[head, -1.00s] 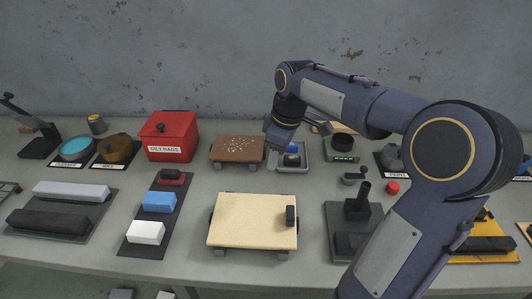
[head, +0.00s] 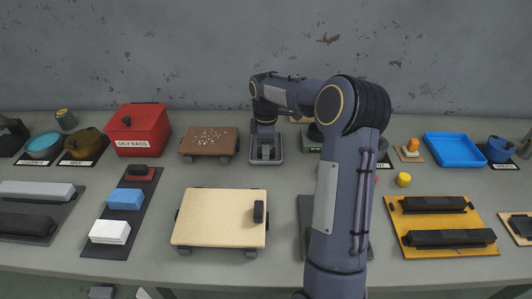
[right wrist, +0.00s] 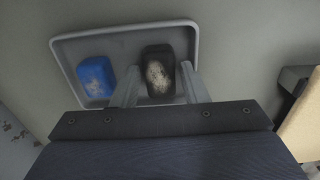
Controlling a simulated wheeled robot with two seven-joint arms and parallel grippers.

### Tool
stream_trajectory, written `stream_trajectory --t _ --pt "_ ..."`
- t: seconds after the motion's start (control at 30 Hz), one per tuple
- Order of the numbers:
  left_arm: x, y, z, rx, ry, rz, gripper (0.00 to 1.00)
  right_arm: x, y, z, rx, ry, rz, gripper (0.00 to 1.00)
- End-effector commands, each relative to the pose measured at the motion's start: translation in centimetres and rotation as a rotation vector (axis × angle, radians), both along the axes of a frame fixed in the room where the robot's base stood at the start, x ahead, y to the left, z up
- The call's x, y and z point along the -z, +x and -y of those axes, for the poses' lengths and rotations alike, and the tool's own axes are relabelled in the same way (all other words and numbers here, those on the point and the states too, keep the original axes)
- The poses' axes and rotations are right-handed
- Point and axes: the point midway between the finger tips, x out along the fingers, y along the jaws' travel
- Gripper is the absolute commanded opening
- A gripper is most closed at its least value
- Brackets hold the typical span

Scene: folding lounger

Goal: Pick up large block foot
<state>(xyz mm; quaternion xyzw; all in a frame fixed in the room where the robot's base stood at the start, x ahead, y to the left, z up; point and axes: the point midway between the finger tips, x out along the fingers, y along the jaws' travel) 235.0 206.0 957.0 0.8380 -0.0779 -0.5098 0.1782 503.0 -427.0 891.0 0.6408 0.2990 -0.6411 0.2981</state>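A grey tray (head: 281,157) stands at the back of the bench in the head view. In the right wrist view the tray (right wrist: 110,36) holds a black block (right wrist: 157,75) with a pale worn patch and a blue block (right wrist: 96,77) to its left. I cannot tell which is named the large block foot, though the black one looks bigger. My right gripper (head: 266,153) points down over the tray. In the wrist view my right gripper (right wrist: 160,82) is open, its fingers on either side of the black block. I cannot tell whether they touch it. My left gripper is out of view.
A brown board (head: 208,141) on feet lies left of the tray. A cream board (head: 215,220) is in front, with a small black piece on it. A red bin (head: 137,132) stands further left, and a blue tray (head: 454,149) at the right. My right arm hides part of the bench.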

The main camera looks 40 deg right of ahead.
Motion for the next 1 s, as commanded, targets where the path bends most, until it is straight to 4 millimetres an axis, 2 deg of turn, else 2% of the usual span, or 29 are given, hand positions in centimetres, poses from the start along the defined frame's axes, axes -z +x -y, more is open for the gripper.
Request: stream_trajectory --t 0.27,0.5,0.53,0.83,1.0 --pt "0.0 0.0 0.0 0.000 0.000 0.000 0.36 0.4 0.0 0.0 0.001 -0.001 0.001 0.40" --pt "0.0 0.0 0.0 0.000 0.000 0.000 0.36 0.3 0.0 0.0 0.001 -0.001 0.001 0.09" --pt "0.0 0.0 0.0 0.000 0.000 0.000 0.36 0.3 0.0 0.0 0.001 -0.001 0.001 0.07" --pt "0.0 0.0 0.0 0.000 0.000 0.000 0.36 0.0 0.0 0.0 0.001 -0.001 0.002 0.07" --pt "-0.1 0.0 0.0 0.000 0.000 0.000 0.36 -1.5 0.1 0.0 0.001 -0.002 0.004 0.07"
